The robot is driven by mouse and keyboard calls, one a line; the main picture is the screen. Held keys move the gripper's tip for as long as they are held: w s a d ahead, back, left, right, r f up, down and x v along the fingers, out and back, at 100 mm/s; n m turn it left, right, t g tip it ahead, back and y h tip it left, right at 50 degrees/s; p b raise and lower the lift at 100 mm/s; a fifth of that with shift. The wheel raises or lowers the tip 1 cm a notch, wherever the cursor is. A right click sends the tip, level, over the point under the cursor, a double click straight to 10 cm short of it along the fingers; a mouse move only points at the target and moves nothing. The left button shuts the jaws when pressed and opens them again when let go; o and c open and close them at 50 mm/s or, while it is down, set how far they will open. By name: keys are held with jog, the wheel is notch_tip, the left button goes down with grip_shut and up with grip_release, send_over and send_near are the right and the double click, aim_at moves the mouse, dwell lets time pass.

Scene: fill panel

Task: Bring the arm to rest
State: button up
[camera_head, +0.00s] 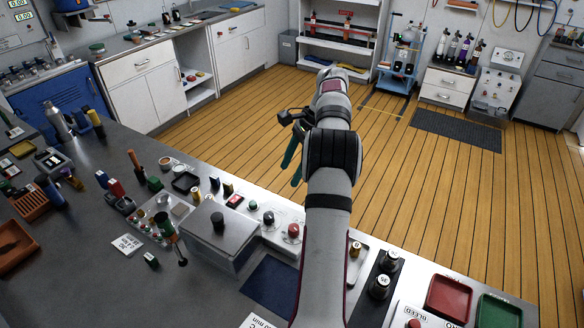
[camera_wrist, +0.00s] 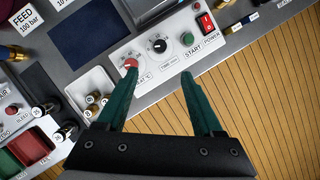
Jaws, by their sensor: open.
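My gripper (camera_wrist: 158,88) is open and empty in the wrist view, its two green fingers spread apart. It hangs above the edge of the grey bench (camera_head: 95,215), over a white control panel (camera_wrist: 145,52) with a red knob, a black knob, a green button and a red power switch. In the head view my gripper (camera_head: 292,155) is partly hidden behind my arm, with its green fingers near the bench edge and the wooden floor behind. Nothing is between the fingers.
A grey lidded box (camera_head: 222,238) with a black knob stands by the panel. A dark blue mat (camera_head: 272,284), a red tray (camera_head: 448,298) and a green tray (camera_head: 498,312) lie along the bench. Tools crowd the left. The wooden floor (camera_head: 440,195) is mostly clear.

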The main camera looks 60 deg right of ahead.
jog(key=w+a+r+n+g, duration=0.1)
jog(key=w+a+r+n, duration=0.15)
jog(key=a, duration=0.65)
jog(key=w+a+r+n, duration=0.1)
jog(key=a+r+n, duration=0.25)
jog(key=a, duration=0.55)
jog(key=w+a+r+n+g, duration=0.1)
jog(key=a+r+n, duration=0.2)
jog(key=a, duration=0.6)
jog(key=s+a+f+n, duration=0.3)
jog(key=s+a+n, duration=0.2)
jog(key=s+a, duration=0.4)
jog(key=s+a+f+n+g+h, duration=0.1)
jog(key=s+a+f+n, duration=0.1)
jog(key=s+a+n, duration=0.3)
jog(key=s+a, duration=0.4)
jog(key=a, duration=0.1)
jog(key=shift+s+f+n+h, duration=0.25)
jog(key=shift+f+n+h, duration=0.05)
jog(key=shift+f+n, duration=0.1)
